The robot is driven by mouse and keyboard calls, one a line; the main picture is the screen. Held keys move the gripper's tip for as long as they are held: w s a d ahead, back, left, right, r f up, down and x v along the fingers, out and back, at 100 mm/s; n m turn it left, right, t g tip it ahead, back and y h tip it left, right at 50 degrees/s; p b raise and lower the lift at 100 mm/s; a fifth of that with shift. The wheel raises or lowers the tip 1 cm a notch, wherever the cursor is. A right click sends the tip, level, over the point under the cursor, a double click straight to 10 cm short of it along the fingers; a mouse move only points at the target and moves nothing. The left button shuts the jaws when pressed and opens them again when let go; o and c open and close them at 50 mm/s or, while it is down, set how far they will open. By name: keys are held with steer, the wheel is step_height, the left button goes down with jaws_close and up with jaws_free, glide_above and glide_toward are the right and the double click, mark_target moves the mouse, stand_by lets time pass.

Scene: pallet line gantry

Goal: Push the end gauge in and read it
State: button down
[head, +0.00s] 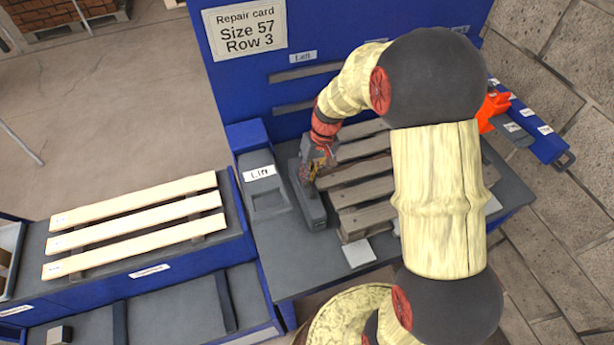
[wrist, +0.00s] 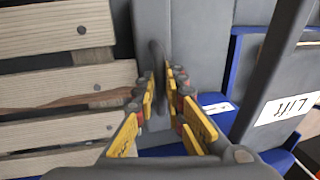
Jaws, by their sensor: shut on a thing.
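The end gauge appears to be the long dark grey block (head: 313,208) at the left end of the wooden pallet (head: 362,192). It also shows in the wrist view as a smooth grey bar (wrist: 160,22) with a raised grip. My gripper (head: 308,179) is over this block, fingers pointing down. In the wrist view my gripper (wrist: 161,85) has its yellow-padded fingers closed on the narrow upright grip. The block lies close beside the board ends; I cannot tell whether it touches them. No reading is legible on it.
A grey box labelled "Lift" (head: 263,190) stands just left of the block. Three pale boards (head: 140,226) lie on the left bench. An orange tool (head: 490,108) is at right.

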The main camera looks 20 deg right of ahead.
steer(key=c, duration=1.8)
jaws_free()
steer(key=shift+d, duration=0.3)
steer(key=shift+c, duration=0.2)
step_height(320, 180, up, 12)
steer(key=d, duration=0.2)
steer(key=shift+d, duration=0.15)
steer(key=shift+f, duration=0.1)
steer(key=s+a+r+t, duration=0.1)
steer(key=s+r+t, duration=0.1)
steer(key=s+r, duration=0.2)
steer(key=s+a+r+t+h, duration=0.1)
steer(key=s+r, duration=0.3)
steer(key=s, duration=0.7)
steer(key=s+a+r+t+h+b, duration=0.1)
steer(key=s+a+r+t, duration=0.1)
steer(key=s+r, duration=0.3)
steer(key=shift+s+a+t, duration=0.15)
steer(key=shift+s+t, duration=0.15)
steer(key=shift+s, duration=0.95)
